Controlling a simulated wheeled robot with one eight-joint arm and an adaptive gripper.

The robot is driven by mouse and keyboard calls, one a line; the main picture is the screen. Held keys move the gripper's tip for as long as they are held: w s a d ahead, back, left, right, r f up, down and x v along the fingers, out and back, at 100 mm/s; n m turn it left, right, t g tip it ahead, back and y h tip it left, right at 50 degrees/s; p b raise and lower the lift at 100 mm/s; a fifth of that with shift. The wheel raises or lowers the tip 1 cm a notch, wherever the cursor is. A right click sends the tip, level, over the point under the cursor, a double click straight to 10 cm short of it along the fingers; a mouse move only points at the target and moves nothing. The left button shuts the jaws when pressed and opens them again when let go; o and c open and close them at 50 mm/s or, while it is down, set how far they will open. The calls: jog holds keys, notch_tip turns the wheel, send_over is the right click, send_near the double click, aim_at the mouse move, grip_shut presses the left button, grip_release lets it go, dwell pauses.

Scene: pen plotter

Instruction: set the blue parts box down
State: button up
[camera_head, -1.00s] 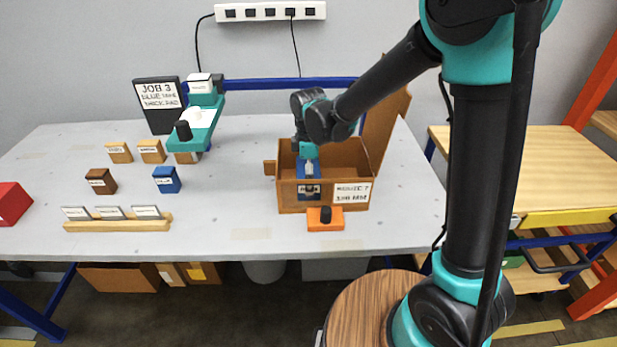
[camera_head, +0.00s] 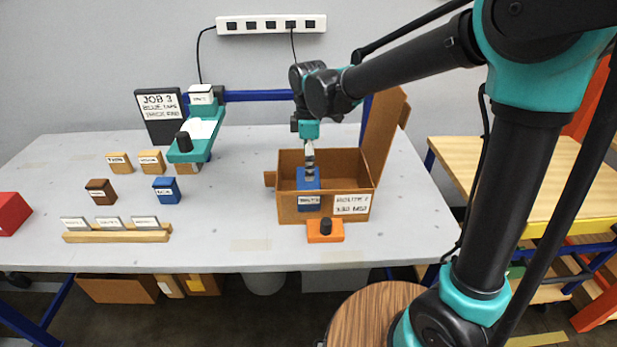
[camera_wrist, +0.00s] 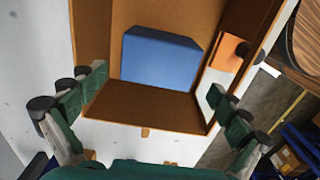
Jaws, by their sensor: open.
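The blue parts box (camera_head: 308,184) sits inside the open brown box (camera_head: 353,184), near its front wall. A white label shows on its front. In the wrist view the blue parts box (camera_wrist: 160,58) rests against a wall of the brown box (camera_wrist: 140,113), with bare brown floor beside it. My gripper (camera_head: 309,163) is above the blue parts box in the head view. In the wrist view my gripper (camera_wrist: 155,103) has its two green fingers spread wide, with nothing between them touching the blue box. The base of the blue parts box is hidden.
The brown box's lid (camera_head: 382,135) stands raised on the right. An orange block with a black knob (camera_head: 325,230) sits close in front. A teal device (camera_head: 197,140), small blocks and a wooden card rack (camera_head: 117,236) stand to the left.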

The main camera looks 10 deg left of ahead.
jog(key=shift+r, duration=1.35)
jog(key=shift+c, duration=0.2)
